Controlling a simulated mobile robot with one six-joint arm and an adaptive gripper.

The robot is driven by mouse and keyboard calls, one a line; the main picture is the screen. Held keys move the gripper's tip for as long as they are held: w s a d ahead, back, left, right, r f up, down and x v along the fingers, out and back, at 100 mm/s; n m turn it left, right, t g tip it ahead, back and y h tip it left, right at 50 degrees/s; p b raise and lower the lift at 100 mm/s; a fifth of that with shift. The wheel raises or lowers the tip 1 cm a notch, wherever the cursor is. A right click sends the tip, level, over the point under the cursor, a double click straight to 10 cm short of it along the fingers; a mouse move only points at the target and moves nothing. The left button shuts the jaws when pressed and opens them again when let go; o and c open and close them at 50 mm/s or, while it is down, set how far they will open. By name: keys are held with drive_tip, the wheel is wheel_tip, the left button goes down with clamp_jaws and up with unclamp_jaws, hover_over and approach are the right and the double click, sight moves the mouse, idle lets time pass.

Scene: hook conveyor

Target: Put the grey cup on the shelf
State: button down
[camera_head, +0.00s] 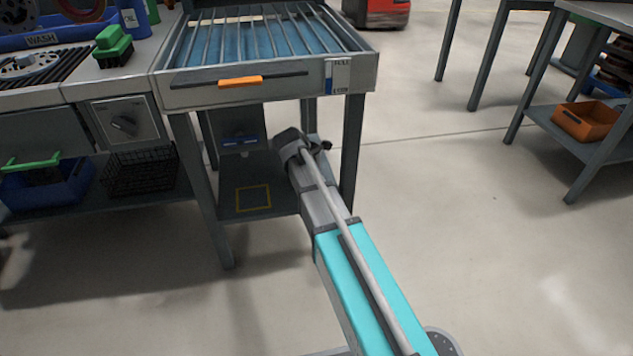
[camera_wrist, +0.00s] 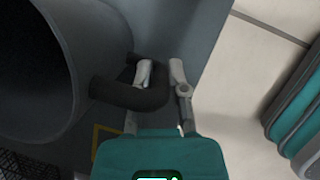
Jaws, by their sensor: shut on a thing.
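The grey cup (camera_wrist: 98,55) fills the left of the wrist view, with its dark open mouth facing the camera. Its dark handle (camera_wrist: 130,95) reaches between my fingers. My gripper (camera_wrist: 161,72) is shut on the handle. The grey lower shelf (camera_head: 232,207) under the rack table bears a yellow square outline (camera_head: 253,198). Part of that outline (camera_wrist: 98,138) shows below the cup in the wrist view. In the head view my arm reaches to the shelf's right side, and the cup and fingers cannot be made out. Whether the cup touches the shelf is unclear.
The rack table (camera_head: 265,85) stands above the shelf, with a front leg (camera_head: 352,150) close to my arm and another leg (camera_head: 205,190) at left. A black wire basket (camera_head: 140,172) and a blue bin (camera_head: 45,188) sit to the left. Open floor (camera_head: 480,260) lies right.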

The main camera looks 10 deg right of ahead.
idle(0.3)
drive_tip(key=c, duration=0.7)
unclamp_jaws()
drive_tip(key=shift+o, duration=0.2)
drive_tip(key=p+v, duration=0.7)
drive_tip(key=shift+r, duration=0.3)
drive_tip(key=shift+a, duration=0.1)
